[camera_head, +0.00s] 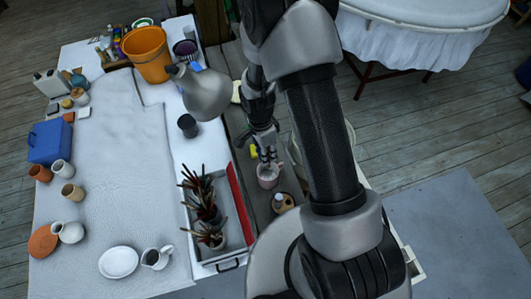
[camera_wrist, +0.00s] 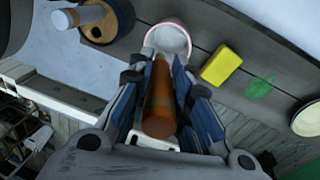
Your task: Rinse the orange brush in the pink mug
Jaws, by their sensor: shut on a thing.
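My gripper (camera_head: 267,157) is shut on the orange brush (camera_wrist: 160,98); in the wrist view its orange-brown handle lies between the two fingers (camera_wrist: 161,92). The pink mug (camera_head: 268,181) stands on the grey wooden bench, directly below my gripper in the head view. In the wrist view the mug (camera_wrist: 151,40) is just past the fingers, with pale contents inside. The brush points towards the mug's opening. Its bristle end is hidden, so I cannot tell whether it is inside the mug or above it.
A yellow sponge (camera_wrist: 222,65) lies beside the mug, with a green smear (camera_wrist: 260,86) next to it. A red-edged tray with brush pots (camera_head: 231,253) is to the left.

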